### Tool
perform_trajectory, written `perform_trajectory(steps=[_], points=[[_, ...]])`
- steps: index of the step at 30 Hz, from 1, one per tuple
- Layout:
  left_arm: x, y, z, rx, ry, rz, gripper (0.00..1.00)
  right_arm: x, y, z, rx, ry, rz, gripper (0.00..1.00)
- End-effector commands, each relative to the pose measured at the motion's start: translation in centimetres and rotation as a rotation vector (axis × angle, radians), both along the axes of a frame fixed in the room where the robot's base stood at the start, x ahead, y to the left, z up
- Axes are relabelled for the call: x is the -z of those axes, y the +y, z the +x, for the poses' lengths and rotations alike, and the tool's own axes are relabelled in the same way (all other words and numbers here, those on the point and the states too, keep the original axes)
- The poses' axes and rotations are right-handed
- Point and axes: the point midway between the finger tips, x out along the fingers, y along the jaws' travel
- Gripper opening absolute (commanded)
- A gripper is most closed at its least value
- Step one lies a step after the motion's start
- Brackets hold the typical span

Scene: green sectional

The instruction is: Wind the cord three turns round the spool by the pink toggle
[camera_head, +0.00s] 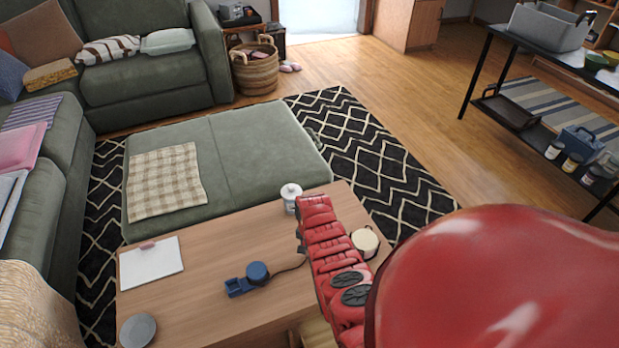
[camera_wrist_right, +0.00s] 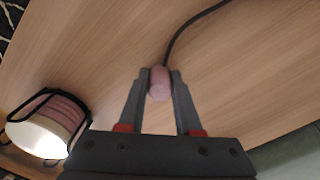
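The blue spool (camera_head: 257,272) stands on a blue base (camera_head: 236,288) on the wooden coffee table. A dark cord (camera_head: 288,268) leaves the spool's right side and runs to the right, behind my red right arm. In the right wrist view the pink toggle (camera_wrist_right: 159,83) sits between the fingertips of my right gripper (camera_wrist_right: 159,82), which look closed on both its sides. The cord (camera_wrist_right: 190,26) runs from the toggle to the top right of that view. The arm hides the right gripper and toggle in the head view. Any turns on the spool are too small to tell. My left gripper is out of view.
On the table (camera_head: 205,290) are a white jar (camera_head: 291,199), a cream-topped round container (camera_head: 365,243), a white clipboard (camera_head: 150,264) and a grey dish (camera_head: 138,330). A green ottoman (camera_head: 235,160) stands beyond the table. The wood around the spool is mostly clear.

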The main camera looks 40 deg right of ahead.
Motion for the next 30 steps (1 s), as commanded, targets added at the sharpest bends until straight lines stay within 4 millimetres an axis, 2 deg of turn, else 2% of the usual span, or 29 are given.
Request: perform_trajectory(steps=[1, 5, 6, 19, 23, 30], points=[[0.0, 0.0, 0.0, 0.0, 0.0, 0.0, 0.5, 0.0, 0.0, 0.0, 0.0, 0.0, 0.0, 0.41], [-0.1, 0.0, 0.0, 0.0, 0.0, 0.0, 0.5, 0.0, 0.0, 0.0, 0.0, 0.0, 0.0, 0.65], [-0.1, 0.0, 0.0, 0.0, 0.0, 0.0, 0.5, 0.0, 0.0, 0.0, 0.0, 0.0, 0.0, 0.68], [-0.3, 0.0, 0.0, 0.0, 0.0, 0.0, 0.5, -0.7, -0.1, -0.1, 0.001, 0.0, -0.001, 0.68], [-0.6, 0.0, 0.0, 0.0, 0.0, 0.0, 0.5, -2.1, -0.1, -0.1, 0.0, 0.0, -0.001, 0.68], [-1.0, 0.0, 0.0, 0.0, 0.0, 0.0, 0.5, -5.8, -0.1, -0.1, -0.001, -0.001, -0.003, 0.68]])
